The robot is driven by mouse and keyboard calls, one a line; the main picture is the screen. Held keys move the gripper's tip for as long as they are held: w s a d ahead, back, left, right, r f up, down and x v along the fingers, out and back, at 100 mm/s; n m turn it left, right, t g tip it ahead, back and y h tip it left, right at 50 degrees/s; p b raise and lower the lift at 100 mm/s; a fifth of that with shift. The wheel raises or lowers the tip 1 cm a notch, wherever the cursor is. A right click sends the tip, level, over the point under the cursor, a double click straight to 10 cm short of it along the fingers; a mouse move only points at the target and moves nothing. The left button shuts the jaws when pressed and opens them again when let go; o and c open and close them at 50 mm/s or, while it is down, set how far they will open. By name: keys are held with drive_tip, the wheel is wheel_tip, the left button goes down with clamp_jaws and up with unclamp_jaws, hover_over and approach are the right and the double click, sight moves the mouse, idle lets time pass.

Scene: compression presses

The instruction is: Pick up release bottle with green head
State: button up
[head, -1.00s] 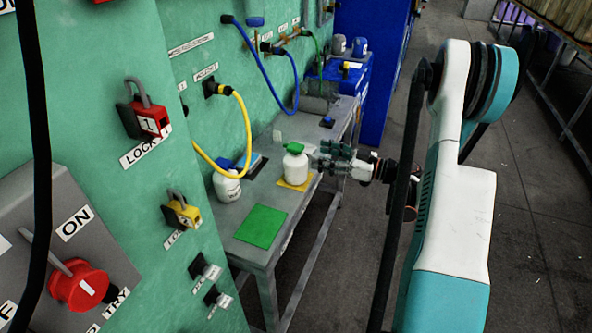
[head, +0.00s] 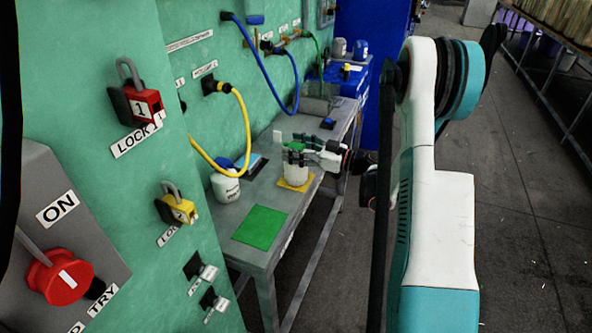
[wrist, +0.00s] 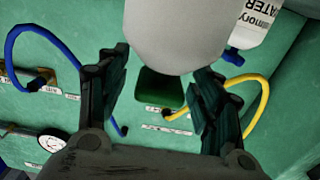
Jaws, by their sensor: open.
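The white release bottle (head: 294,173) with a green head stands upright on a yellow mat (head: 296,186) on the grey bench. My gripper (head: 294,148) is open, its fingers at the height of the green head, partly hiding it. In the wrist view, which looks upside down, the white body of the bottle (wrist: 178,32) fills the top middle. Its green head (wrist: 160,90) lies between the two spread fingers of my gripper (wrist: 162,88), with gaps visible on both sides.
A white bottle with a blue head (head: 226,187) stands to the left, near the wall. A bare green mat (head: 260,227) lies at the near end of the bench (head: 240,255). Yellow (head: 248,125) and blue (head: 295,85) hoses hang from the green wall.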

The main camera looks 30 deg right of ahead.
drive_tip(key=shift+c, duration=0.6)
clamp_jaws()
